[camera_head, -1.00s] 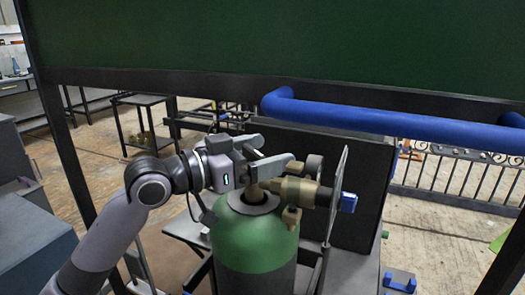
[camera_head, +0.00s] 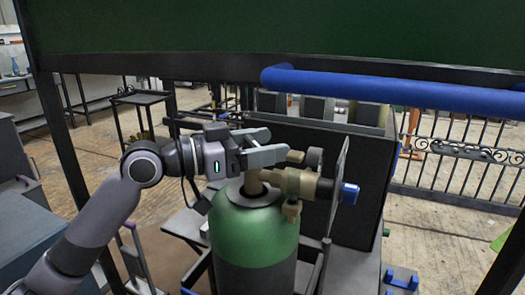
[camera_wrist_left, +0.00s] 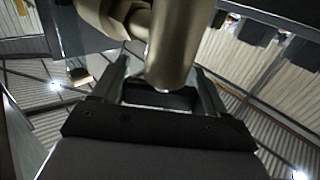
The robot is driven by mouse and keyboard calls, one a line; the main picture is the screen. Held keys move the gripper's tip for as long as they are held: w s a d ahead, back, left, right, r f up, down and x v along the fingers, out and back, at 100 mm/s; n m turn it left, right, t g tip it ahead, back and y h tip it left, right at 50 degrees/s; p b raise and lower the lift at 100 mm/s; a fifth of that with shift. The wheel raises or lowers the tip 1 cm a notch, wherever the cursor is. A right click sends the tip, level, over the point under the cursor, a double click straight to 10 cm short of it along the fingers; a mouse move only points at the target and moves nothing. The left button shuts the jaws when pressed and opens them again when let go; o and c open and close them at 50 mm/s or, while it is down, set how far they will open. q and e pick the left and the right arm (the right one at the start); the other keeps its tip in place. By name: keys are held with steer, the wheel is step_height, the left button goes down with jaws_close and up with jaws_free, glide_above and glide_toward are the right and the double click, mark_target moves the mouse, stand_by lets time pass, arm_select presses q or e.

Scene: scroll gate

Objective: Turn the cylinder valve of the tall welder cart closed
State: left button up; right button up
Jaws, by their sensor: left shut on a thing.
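The green gas cylinder (camera_head: 252,232) of the welder cart stands upright in the middle of the head view, with a brass valve and regulator (camera_head: 297,182) on its top. My left gripper (camera_head: 279,144) reaches in from the left at the valve top, its fingers pointing right. It is shut on the valve, but the grip itself is partly hidden in the head view. In the left wrist view, the brass valve body (camera_wrist_left: 178,45) stands between the two fingers (camera_wrist_left: 160,75). My right gripper is not in view.
A blue bar (camera_head: 390,88) crosses above and behind the cylinder, below a dark green panel (camera_head: 290,30). A dark box (camera_head: 350,150) stands right behind the regulator. A thin upright plate (camera_head: 338,185) is close to its right. Dark posts frame both sides.

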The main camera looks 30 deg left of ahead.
arm_select(q)
steer(key=m+g+h+b, duration=0.2)
steer(key=shift+s+d+f+m+g+h, duration=0.1)
steer(key=shift+f+m+g+h, duration=0.05)
steer(key=shift+m+g+h, duration=0.2)
steer(key=m+g+h+b, duration=0.1)
steer(key=m+g+b, duration=0.1)
steer(key=g, duration=0.1)
steer(key=shift+s+d+h, duration=0.1)
steer(key=shift+s+h, duration=0.05)
steer(key=shift+h, duration=0.2)
steer(key=m+g, duration=0.1)
steer(key=m+g+h, duration=0.1)
steer(key=g, duration=0.1)
steer(key=shift+s+d+r+g, duration=0.1)
steer(key=shift+s+r+g, duration=0.1)
steer(key=shift+g, duration=0.05)
steer(key=shift+s+m+g+h, duration=0.2)
steer(key=shift+m+g+h, duration=0.2)
steer(key=shift+m+g, duration=1)
steer(key=shift+g, duration=0.5)
steer(key=o, duration=1)
